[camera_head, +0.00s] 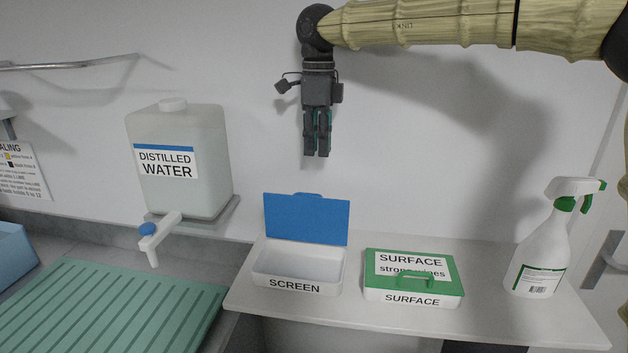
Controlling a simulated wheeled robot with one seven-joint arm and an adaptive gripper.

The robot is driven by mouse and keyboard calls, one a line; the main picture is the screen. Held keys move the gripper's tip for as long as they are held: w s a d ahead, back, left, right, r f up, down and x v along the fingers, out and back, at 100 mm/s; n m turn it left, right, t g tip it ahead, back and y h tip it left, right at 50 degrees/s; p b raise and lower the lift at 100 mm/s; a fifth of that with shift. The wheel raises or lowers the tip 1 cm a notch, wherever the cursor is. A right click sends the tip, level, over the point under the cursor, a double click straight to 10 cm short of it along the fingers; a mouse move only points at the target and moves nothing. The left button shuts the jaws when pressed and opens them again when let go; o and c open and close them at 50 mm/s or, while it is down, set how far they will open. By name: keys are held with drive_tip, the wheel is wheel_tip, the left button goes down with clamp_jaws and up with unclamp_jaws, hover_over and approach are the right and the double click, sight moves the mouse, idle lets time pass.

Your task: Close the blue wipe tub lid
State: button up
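The blue lid (307,219) belongs to the white wipe tub labelled SCREEN (297,287). The lid stands up, open, along the tub's back edge, and the inside of the tub looks pale and empty. My gripper (316,155) points down in the air above and behind the lid, well apart from it. Its two fingers look close together, with no object visible between them. From this view I cannot tell whether a small gap remains between them.
A green-lidded tub labelled SURFACE (415,278) sits closed to the right on the white shelf (480,324). A spray bottle (539,248) stands further right. A distilled water container (180,160) with a tap stands left, above a ribbed green mat (110,308).

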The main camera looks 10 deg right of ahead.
sight(318, 195)
drive_tip(key=shift+s+f+p, duration=0.4)
drive_tip(key=shift+s+f, duration=0.55)
drive_tip(key=shift+f, duration=0.25)
drive_tip(key=f, duration=0.3)
drive_tip(key=w+f+p, duration=0.1)
drive_tip(key=f, duration=0.1)
drive_tip(key=shift+f, duration=0.3)
drive_tip(key=shift+s+a+f, duration=0.1)
drive_tip(key=shift+s+f, duration=0.25)
drive_tip(key=shift+f, duration=0.2)
drive_tip(key=shift+w+f, duration=0.2)
drive_tip(key=shift+f, duration=0.25)
drive_tip(key=shift+s+r, duration=0.1)
drive_tip(key=shift+c, duration=0.3)
clamp_jaws()
